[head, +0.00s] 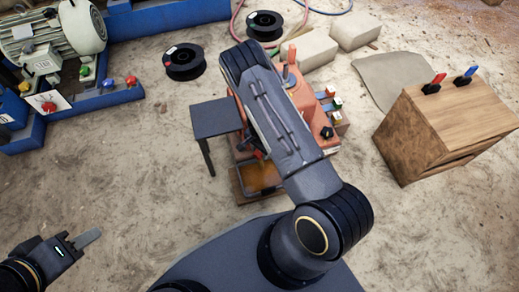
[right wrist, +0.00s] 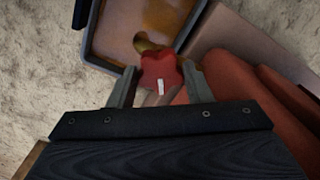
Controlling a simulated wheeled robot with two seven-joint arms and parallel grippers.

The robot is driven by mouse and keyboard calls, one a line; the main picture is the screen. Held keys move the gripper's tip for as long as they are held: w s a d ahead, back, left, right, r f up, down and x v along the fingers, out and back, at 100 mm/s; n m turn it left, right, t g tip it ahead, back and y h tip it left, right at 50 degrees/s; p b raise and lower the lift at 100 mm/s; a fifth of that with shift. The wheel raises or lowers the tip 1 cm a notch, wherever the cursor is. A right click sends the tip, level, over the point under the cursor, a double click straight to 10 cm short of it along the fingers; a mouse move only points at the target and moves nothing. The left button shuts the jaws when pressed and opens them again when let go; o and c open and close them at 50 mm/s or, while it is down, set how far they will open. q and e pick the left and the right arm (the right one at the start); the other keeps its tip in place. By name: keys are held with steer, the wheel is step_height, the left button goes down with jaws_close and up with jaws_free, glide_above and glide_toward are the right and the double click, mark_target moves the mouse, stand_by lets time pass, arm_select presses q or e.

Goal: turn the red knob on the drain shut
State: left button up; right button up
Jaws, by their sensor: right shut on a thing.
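The red knob (right wrist: 160,68), lobed with a white mark, sits between the two fingers of my right gripper (right wrist: 160,87) in the right wrist view. The fingers are shut on its sides. A brass-coloured piece (right wrist: 146,44) shows just beyond the knob, over a tray (right wrist: 99,44) with brownish liquid.
A small dark table (head: 216,118) stands left of the machine. A wooden cabinet (head: 455,112) with red and blue clips stands at right. Black spools (head: 184,62) and pale blocks (head: 354,31) lie behind. A motor (head: 62,28) on a blue frame is upper left. The left foreground is clear.

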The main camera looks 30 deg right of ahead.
mark_target(259, 152)
steer(key=m, duration=0.6)
steer(key=shift+p, duration=0.35)
stand_by(0.4)
steer(key=o, duration=1)
steer(key=shift+r, duration=0.1)
step_height(259, 152, up, 8)
steer(key=p, duration=0.3)
steer(key=shift+f, duration=0.2)
